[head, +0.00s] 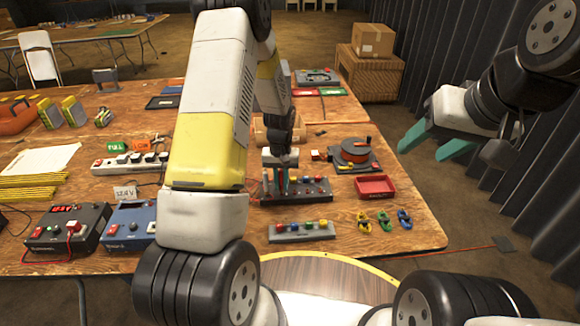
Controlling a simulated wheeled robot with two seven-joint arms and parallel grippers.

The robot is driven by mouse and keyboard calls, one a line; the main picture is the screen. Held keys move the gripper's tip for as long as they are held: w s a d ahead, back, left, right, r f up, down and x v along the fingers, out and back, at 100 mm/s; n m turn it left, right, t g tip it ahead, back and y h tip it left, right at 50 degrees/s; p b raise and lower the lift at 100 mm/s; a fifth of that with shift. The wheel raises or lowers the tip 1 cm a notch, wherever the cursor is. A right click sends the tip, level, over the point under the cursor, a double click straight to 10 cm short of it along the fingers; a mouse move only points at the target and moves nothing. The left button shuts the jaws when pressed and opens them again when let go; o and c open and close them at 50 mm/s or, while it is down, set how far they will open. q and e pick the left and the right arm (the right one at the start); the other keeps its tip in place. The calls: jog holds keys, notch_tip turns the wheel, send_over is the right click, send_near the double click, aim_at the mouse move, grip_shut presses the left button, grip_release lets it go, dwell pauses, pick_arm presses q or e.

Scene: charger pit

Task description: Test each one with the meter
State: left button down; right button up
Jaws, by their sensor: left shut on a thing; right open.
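A black box (67,228) with a red lit display and a red lead stands at the left. A blue box (120,236) beside it is partly behind my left arm; a small sign (125,192) with a number stands behind it. My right gripper (437,145) is open and empty, off the table's right side.
A grey rack (302,232) with coloured tops lies at the front. Yellow, green and blue clips (384,221) lie right of it. A red tray (375,187) and a reel (355,152) are behind them. A power strip (130,162) is left. Bare wood (415,233) shows at the right edge.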

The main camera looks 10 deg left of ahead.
aim_at(281, 170)
pick_arm(q)
jog(key=shift+f, duration=0.3)
dwell(0.4)
jog(key=c, duration=1.3)
grip_release()
jog(key=shift+o, duration=1.4)
jog(key=shift+r, duration=0.1)
jog(key=shift+r, duration=3.7)
